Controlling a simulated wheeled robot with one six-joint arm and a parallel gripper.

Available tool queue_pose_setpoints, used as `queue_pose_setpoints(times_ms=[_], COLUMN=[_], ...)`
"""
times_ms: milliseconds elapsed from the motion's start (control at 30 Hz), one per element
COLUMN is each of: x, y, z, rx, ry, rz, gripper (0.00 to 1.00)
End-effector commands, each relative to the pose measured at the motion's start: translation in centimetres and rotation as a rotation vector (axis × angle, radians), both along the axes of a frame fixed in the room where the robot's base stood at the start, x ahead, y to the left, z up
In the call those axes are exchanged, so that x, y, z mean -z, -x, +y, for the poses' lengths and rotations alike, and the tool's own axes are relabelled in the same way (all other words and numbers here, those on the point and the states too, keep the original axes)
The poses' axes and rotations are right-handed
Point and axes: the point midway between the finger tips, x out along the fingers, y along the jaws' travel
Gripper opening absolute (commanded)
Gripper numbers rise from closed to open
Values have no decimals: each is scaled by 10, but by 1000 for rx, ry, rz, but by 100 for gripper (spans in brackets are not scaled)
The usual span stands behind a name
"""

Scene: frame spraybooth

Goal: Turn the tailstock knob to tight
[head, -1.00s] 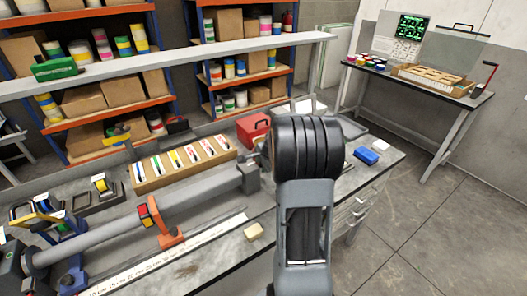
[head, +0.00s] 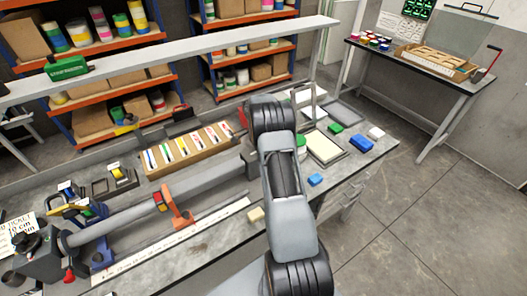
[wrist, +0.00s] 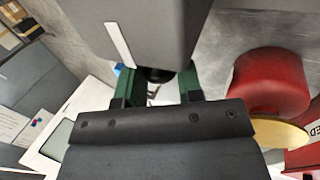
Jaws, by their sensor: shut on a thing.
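In the wrist view the two green fingers of my gripper (wrist: 157,88) are closed on a black knob (wrist: 158,75), which I take to be the tailstock knob. Only a small dark part of it shows between the fingertips. A dark grey block with a white stripe (wrist: 120,45) stands just beyond the fingers, probably the tailstock. In the head view part of the grey tailstock (head: 250,163) shows at the right end of the long grey tube (head: 205,182). My arm hides the knob and my gripper there. I cannot tell how far the knob is turned.
A red cylinder (wrist: 270,80) and a yellow disc (wrist: 280,133) are close to the right of my gripper. A tray of coloured strips (head: 185,152) lies behind the tube. Blue blocks (head: 361,144) and a framed pad (head: 325,147) are right of my arm. The floor at right is clear.

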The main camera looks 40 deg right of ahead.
Motion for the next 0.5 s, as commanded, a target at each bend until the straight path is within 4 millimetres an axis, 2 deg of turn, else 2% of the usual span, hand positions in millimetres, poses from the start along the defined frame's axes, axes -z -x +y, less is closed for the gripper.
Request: queue_pose_setpoints(times_ms=[200, 500], x=[5, 5], y=[-3, -4], z=[0, 0], rx=[-1, -1], ry=[-9, -21], rz=[171, 334], gripper=[10, 10])
